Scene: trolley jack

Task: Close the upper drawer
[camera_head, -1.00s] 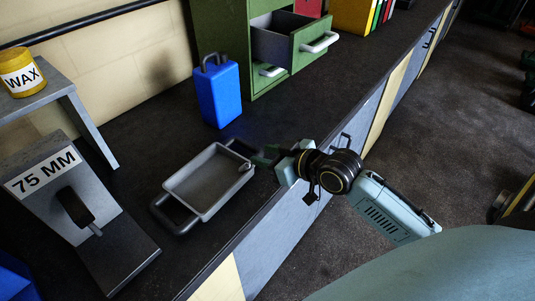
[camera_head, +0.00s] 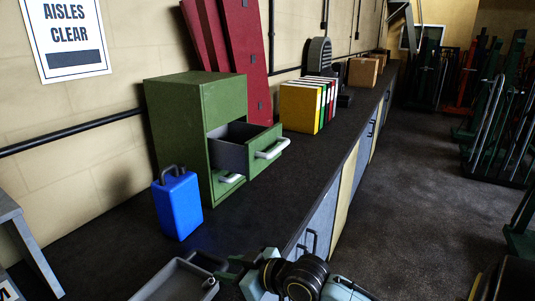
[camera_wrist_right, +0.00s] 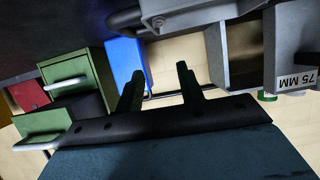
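The green cabinet (camera_head: 197,95) stands against the wall on the counter. Its upper drawer (camera_head: 250,146) is pulled out, with the grey inside showing and a white handle (camera_head: 272,149) on its front. The lower drawer (camera_head: 228,184) below it looks shut. In the right wrist view, which is roughly upside down, the upper drawer (camera_wrist_right: 65,115) is at lower left. My right gripper (camera_head: 232,270) is at the bottom of the head view, beside the grey tray and well short of the drawer. In the wrist view its fingers (camera_wrist_right: 160,88) are apart with nothing between them. My left gripper is out of view.
A blue canister (camera_head: 178,205) stands just left of the cabinet. The grey tray (camera_head: 165,280) lies near my right gripper. Colored binders (camera_head: 305,105) stand beyond the drawer. The counter (camera_head: 290,200) in front of the drawer is clear.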

